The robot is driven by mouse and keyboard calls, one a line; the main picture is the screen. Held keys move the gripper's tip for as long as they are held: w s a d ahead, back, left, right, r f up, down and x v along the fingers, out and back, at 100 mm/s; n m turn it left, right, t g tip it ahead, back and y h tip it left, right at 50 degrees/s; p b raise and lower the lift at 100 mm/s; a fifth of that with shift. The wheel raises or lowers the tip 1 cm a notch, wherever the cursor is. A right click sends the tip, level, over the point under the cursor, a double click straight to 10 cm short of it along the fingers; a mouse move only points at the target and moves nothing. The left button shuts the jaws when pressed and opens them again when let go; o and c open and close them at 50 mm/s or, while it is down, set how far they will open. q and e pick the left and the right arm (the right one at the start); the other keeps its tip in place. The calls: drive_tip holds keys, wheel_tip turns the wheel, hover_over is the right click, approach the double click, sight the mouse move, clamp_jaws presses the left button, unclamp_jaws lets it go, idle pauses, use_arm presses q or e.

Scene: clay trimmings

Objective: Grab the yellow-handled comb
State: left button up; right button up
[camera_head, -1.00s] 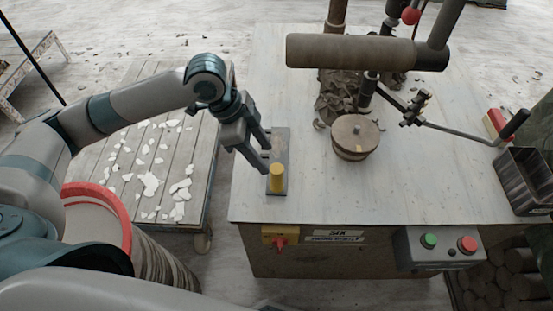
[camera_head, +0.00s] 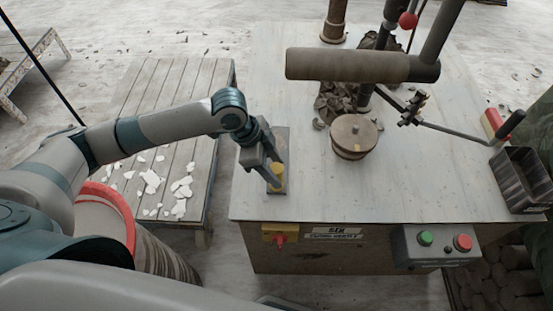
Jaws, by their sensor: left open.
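The yellow handle of the comb (camera_head: 278,170) shows near the left front corner of the workbench, standing on a small dark grey plate (camera_head: 280,188). The rest of the comb is hidden or cannot be made out. My left gripper (camera_head: 274,176) reaches down from the left, open, with its fingers at the yellow handle. The fingers partly cover the handle, and I cannot tell whether they touch it. My right gripper is not in view.
A round wooden piece (camera_head: 354,136) sits mid-bench below a thick horizontal cylinder (camera_head: 347,65). Clay trimmings (camera_head: 336,101) lie behind it. A dark bin (camera_head: 522,180) stands at right, and a button box (camera_head: 436,244) is on the front. The bench's front middle is clear.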

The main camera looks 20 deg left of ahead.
sight(282, 174)
use_arm(q)
drive_tip(key=p+x, duration=0.1)
drive_tip(key=x, duration=0.3)
drive_tip(key=shift+p, duration=0.35)
drive_tip(key=shift+f, duration=0.3)
clamp_jaws()
drive_tip(key=shift+r, duration=0.2)
drive_tip(key=shift+d+r+b, duration=0.1)
drive_tip(key=shift+r+b, duration=0.3)
drive_tip(key=shift+r, duration=0.15)
wheel_tip(282, 174, up, 2)
drive_tip(key=shift+w+r+b, duration=0.1)
drive_tip(key=shift+r+b, duration=0.15)
drive_tip(key=shift+b, duration=0.3)
drive_tip(key=s+d+r+b, duration=0.2)
drive_tip(key=s+d+r, duration=0.5)
drive_tip(key=d, duration=0.2)
drive_tip(key=shift+s, duration=0.25)
